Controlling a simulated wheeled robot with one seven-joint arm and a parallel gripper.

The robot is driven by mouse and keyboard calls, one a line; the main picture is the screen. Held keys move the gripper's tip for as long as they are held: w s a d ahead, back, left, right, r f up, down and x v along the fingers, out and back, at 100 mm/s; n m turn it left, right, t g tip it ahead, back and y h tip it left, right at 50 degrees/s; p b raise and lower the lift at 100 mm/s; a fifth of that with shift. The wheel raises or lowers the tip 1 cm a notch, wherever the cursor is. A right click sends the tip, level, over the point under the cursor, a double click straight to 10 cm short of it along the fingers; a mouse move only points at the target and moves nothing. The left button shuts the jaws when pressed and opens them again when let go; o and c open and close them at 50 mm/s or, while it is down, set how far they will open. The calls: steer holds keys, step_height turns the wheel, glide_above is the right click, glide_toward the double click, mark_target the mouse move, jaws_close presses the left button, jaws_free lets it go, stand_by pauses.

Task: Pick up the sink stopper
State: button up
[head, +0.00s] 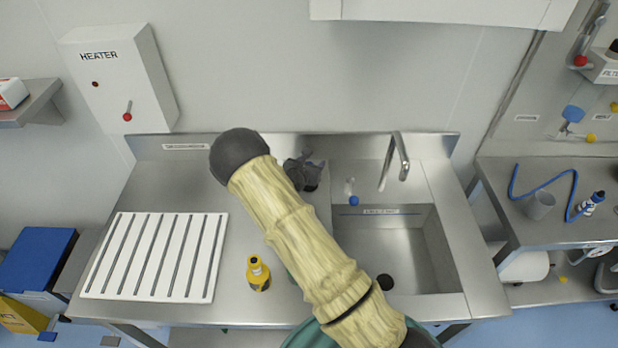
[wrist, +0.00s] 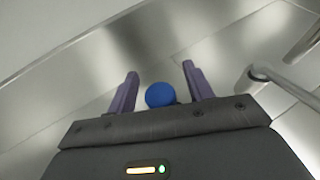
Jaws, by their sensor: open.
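A small blue round piece (head: 353,200), which looks like the sink stopper, is on the steel counter just behind the sink basin, left of the tap. In the wrist view the blue piece (wrist: 160,95) shows between my two purple-grey fingers, nearer their bases than their tips in the picture. My gripper (wrist: 160,69) is open, with nothing held between the fingers. In the head view my dark gripper (head: 305,172) is over the counter, left of the blue piece and apart from it in the picture. Their height difference is hard to tell.
The tap (head: 396,160) rises right of the blue piece. The sink basin (head: 410,245) has a dark round spot (head: 385,282), drain or plug unclear. The back wall is close behind.

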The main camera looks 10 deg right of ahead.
jaws_close()
step_height(320, 180, up, 10)
steer(key=b, duration=0.2)
steer(key=shift+b, duration=0.4)
stand_by(0.6)
